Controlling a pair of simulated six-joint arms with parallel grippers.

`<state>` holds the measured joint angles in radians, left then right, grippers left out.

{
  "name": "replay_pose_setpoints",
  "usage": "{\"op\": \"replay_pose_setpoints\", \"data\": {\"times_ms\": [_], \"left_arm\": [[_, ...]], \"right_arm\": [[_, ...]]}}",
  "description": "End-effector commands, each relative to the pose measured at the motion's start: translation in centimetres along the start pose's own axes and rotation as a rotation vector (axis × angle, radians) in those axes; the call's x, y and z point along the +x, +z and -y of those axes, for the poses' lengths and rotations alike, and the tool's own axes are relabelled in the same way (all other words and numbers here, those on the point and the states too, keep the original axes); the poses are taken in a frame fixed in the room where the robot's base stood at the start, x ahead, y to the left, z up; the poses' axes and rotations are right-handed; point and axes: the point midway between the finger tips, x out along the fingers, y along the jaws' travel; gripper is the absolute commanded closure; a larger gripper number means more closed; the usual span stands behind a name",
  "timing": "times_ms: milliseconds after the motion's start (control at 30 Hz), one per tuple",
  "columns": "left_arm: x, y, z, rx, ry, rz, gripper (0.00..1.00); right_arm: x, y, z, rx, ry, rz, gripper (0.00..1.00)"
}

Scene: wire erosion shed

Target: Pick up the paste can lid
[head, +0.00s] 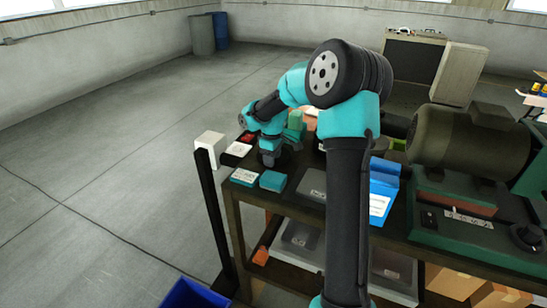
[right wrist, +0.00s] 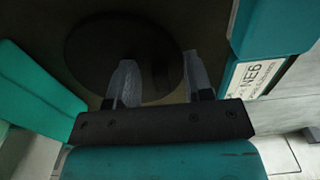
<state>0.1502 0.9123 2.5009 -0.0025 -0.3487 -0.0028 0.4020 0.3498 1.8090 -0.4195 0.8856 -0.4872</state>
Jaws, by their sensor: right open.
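A dark round disc, which looks like the paste can lid (right wrist: 100,45), lies flat below my right gripper (right wrist: 158,75) in the right wrist view. The gripper's two pale fingers are apart over the disc's near and right part. I cannot tell whether they touch it. In the head view my right gripper (head: 270,155) points down at the left end of the workbench, and my arm hides much of the spot around it. My left gripper is not in view.
On the bench (head: 244,209) are teal boxes (head: 273,181), a grey case (head: 312,186) and a blue holder (head: 384,178). A large green machine (head: 465,140) fills the right side. A white-topped post (head: 209,141) stands at the left edge. The floor at left is clear.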

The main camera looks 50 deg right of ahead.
Motion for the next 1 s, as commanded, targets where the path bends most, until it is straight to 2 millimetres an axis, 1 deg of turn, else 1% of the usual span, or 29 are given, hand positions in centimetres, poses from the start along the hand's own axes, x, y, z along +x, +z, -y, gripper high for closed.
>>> {"op": "replay_pose_setpoints", "data": {"times_ms": [67,567,867,1000], "left_arm": [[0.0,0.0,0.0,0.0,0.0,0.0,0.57],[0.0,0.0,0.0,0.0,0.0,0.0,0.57],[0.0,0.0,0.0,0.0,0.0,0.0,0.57],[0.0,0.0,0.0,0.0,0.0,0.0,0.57]], "right_arm": [[-0.02,0.0,0.0,0.0,0.0,0.0,0.53],[-0.03,0.0,0.0,0.0,0.0,0.0,1.0],[-0.07,-0.01,-0.01,0.0,0.001,0.0,1.0],[-0.65,-0.04,-0.04,0.0,0.002,-0.002,1.0]]}}
